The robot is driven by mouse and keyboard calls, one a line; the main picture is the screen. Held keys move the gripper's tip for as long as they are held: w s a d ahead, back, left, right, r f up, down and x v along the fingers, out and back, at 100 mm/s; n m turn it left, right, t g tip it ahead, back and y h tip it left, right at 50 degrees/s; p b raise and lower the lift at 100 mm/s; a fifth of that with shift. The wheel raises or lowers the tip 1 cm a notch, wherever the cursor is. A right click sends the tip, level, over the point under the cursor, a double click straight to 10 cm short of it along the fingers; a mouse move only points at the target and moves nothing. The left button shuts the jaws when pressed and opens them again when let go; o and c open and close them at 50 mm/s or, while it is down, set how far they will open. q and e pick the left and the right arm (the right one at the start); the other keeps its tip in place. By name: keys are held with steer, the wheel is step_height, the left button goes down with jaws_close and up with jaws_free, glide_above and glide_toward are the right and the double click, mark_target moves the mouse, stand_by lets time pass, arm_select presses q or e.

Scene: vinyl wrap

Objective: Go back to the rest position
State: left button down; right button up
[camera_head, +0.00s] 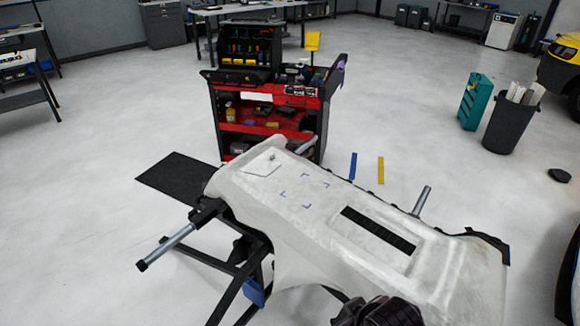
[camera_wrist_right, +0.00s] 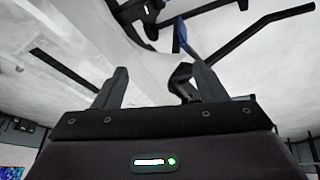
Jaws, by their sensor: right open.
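My right gripper (camera_wrist_right: 162,78) is open in the right wrist view. Its two dark fingers stand apart with nothing between them. The white-covered panel (camera_wrist_right: 75,20) lies beyond the fingers in that view. In the head view, a dark part of my right arm (camera_head: 378,312) shows at the bottom edge, in front of the panel. The panel (camera_head: 270,205) rests on a black stand (camera_head: 232,270) with grey side bars. It bears a black strip (camera_head: 378,230) and blue corner marks. My left gripper is not in view.
A red tool cart (camera_head: 215,130) with tools stands behind the panel. A black mat (camera_head: 165,175) lies on the floor at left. A dark bin (camera_head: 508,125) and a teal case (camera_head: 472,103) stand at right. A yellow car (camera_head: 562,65) is at the right edge.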

steer(key=s+d+m+g+h, duration=0.1)
steer(key=s+d+m+g, duration=0.1)
steer(key=s+d+m, duration=0.35)
step_height(320, 180, down, 30)
steer(key=s+d+n+g, duration=0.1)
steer(key=s+d+n, duration=0.1)
steer(key=s, duration=0.1)
steer(key=s+d+f+g, duration=0.1)
steer(key=s+d+f, duration=0.2)
steer(key=s+f, duration=1.4)
steer(key=shift+s+f, duration=0.35)
steer(key=shift+s, duration=0.65)
steer(key=shift+d, duration=0.1)
